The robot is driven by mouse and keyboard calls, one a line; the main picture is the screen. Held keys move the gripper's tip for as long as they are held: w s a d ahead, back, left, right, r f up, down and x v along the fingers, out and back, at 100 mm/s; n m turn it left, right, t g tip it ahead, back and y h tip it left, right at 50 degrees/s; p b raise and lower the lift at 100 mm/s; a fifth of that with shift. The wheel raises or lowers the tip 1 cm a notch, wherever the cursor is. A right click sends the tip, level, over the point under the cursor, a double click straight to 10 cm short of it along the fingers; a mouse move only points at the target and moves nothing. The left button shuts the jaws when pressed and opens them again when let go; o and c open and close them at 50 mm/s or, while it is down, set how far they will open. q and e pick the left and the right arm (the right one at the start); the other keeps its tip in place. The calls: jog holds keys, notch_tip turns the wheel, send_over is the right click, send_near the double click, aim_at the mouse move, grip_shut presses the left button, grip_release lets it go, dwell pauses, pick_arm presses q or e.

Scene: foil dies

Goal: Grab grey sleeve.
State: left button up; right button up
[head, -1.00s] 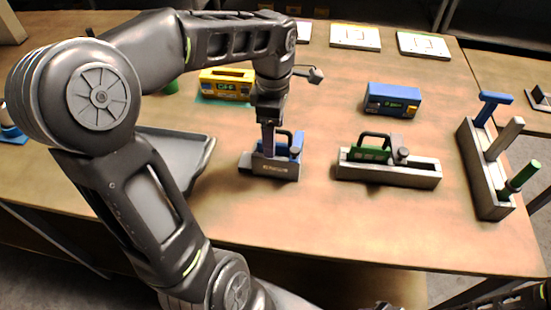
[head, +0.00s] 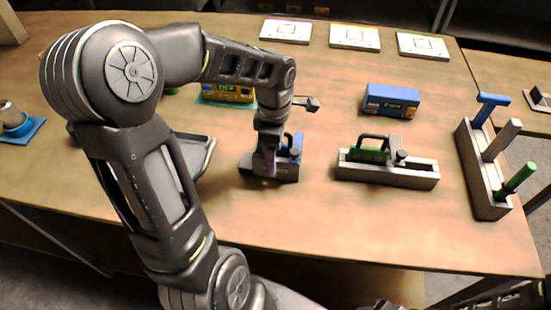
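A long grey rack (head: 482,185) at the right holds a blue T-shaped piece, a grey square bar (head: 503,138) and a green round piece. A grey rounded piece (head: 10,113) sits on a blue pad at the far left. I cannot tell for sure which grey piece is the sleeve. My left gripper (head: 265,165) points down at the front of a grey block with a blue part (head: 288,155), covering some of it. Its fingers are too dark and small to show whether they are open or shut. My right gripper is not in view; only dark links of mine show at the bottom right.
A grey trough with a green handled piece (head: 370,150) stands right of the block. A blue box (head: 391,101) and a yellow box (head: 230,95) stand behind. A grey tray (head: 205,150) is partly behind my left arm. Several white plates (head: 355,37) line the back. The front table strip is clear.

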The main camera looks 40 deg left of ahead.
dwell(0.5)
pick_arm(q)
grip_shut()
dwell(0.7)
jog(key=shift+r, duration=0.1)
notch_tip(320, 180, up, 10)
jog(key=shift+b, duration=0.55)
